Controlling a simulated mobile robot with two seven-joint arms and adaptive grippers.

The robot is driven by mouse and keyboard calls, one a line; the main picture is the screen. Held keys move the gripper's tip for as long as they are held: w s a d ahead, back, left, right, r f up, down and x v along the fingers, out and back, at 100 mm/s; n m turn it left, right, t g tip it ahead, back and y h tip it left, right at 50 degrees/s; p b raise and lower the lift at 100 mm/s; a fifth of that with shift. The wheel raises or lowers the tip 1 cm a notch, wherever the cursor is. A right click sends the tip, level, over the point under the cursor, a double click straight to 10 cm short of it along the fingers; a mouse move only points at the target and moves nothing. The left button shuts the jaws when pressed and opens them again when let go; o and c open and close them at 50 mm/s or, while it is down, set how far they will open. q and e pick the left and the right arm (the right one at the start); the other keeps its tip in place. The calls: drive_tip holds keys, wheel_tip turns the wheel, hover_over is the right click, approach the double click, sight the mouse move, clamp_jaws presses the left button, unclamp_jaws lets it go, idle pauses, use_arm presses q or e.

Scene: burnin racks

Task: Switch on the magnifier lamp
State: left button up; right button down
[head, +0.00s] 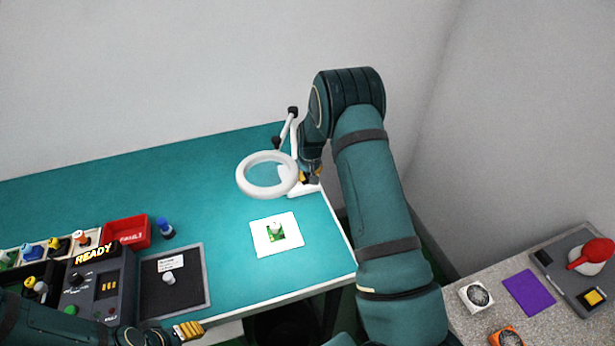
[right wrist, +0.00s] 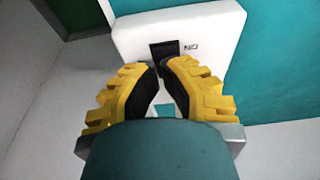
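The magnifier lamp has a white ring head (head: 247,187), a jointed arm and a white base (head: 303,188) at the back right of the teal bench. The ring shows no clear glow. The right wrist view shows the white base (right wrist: 222,28) with a black switch (right wrist: 164,49) and lettering that reads ON upside down. My right gripper (right wrist: 160,68) is shut and empty, its fingertips just in front of the switch; contact cannot be told. In the head view my right gripper (head: 311,178) is over the base. My left gripper (head: 189,330) is low at the left, its opening unclear.
A white card with a green board (head: 276,234) lies in front of the lamp. A black mat (head: 190,285), a red bin (head: 128,232) and a READY tester (head: 92,280) are at the left. A speckled side table (head: 465,268) is at the right.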

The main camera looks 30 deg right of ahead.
drive_tip(key=shift+w, duration=0.25)
drive_tip(key=shift+r, duration=0.1)
drive_tip(key=shift+r, duration=0.4)
drive_tip(key=v, duration=0.1)
drive_tip(key=p+v, duration=0.2)
drive_tip(key=shift+w+d+r, duration=0.1)
drive_tip(key=shift+w+d, duration=0.05)
drive_tip(key=shift+w, duration=0.1)
drive_tip(key=s+a+r, duration=0.1)
drive_tip(key=s+r, duration=0.3)
drive_tip(key=r, duration=0.4)
drive_tip(key=shift+s+r, duration=0.4)
drive_tip(key=shift+a, duration=0.1)
